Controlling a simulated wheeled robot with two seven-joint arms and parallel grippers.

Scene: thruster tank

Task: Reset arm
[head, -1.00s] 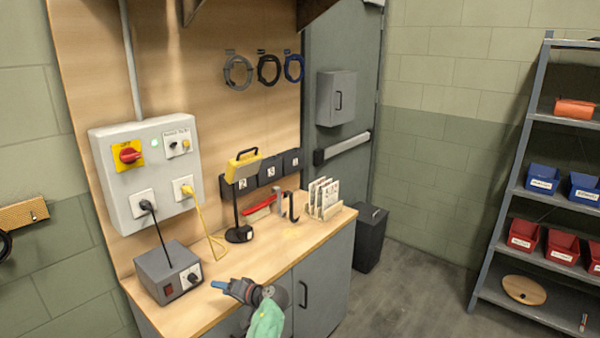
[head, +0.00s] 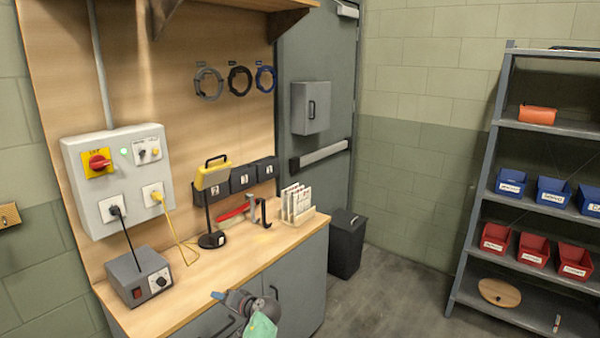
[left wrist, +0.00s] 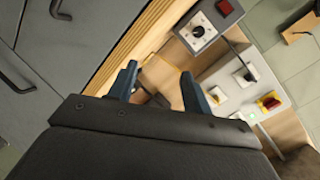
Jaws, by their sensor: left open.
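My left gripper (head: 218,296) shows at the bottom of the head view, in front of the workbench's front edge. In the left wrist view its two blue fingers (left wrist: 158,82) stand apart with nothing held between them. The workbench (head: 188,298) has a wooden top and grey cabinet doors. My right gripper is in neither view.
A grey power box (head: 140,276) sits at the bench's left end, below a wall panel (head: 88,205). A black-based lamp stand (head: 212,240), a red-handled tool (head: 233,213) and a card rack (head: 298,205) stand behind. A shelf unit (head: 478,190) is at right. The floor between is clear.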

